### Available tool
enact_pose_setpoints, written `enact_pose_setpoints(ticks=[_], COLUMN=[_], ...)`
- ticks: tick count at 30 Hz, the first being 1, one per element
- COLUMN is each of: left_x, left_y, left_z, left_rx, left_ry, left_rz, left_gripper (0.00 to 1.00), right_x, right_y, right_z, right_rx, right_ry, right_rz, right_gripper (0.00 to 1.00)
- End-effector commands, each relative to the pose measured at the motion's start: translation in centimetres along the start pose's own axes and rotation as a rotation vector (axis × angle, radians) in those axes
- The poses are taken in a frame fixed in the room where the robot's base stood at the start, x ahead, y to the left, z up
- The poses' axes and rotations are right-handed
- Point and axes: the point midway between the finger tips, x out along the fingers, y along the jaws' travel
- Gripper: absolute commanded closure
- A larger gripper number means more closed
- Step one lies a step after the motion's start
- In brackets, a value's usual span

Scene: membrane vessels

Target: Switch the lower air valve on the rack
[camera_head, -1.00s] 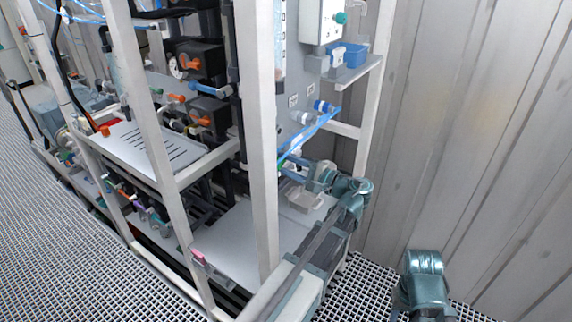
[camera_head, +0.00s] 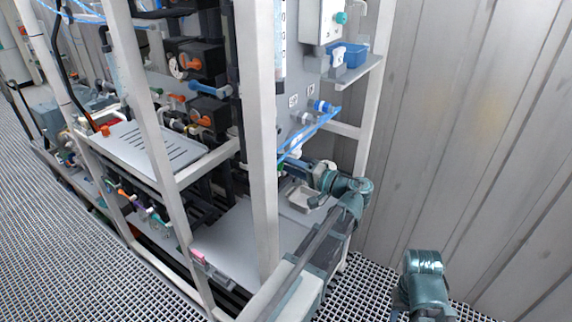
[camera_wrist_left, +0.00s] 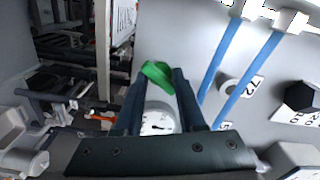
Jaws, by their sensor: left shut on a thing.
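In the left wrist view, a green valve handle (camera_wrist_left: 157,73) sits between the two dark fingertips of my left gripper (camera_wrist_left: 160,76), which is shut on it. The handle lies slanted across the fingers. A white round dial (camera_wrist_left: 158,120) shows behind and below it, between the fingers. In the head view my left gripper (camera_head: 288,166) reaches into the rack's right bay against the grey panel. The handle is too small and covered to make out there. My right gripper is out of view.
Blue tubes (camera_head: 318,131) run from blue-ended fittings (camera_head: 322,106) just above my left gripper. The white rack post (camera_head: 257,140) stands left of it. The corrugated wall (camera_head: 470,130) is on the right.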

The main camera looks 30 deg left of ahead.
Motion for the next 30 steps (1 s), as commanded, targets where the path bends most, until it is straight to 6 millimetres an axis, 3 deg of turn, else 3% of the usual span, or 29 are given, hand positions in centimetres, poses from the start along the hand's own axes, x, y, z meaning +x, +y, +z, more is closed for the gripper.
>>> enact_pose_setpoints(ticks=[15,30], left_x=[-0.04,-0.04], left_y=[0.18,0.19], left_z=[0.21,0.21], left_rx=[-0.212,-0.305], left_ry=[-0.005,-0.006], left_rz=[0.006,0.006], left_gripper=[1.0,1.0], right_x=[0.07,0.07], right_y=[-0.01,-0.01], right_z=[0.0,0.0], right_rx=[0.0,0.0], right_ry=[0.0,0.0], right_rz=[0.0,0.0], right_gripper=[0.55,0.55])
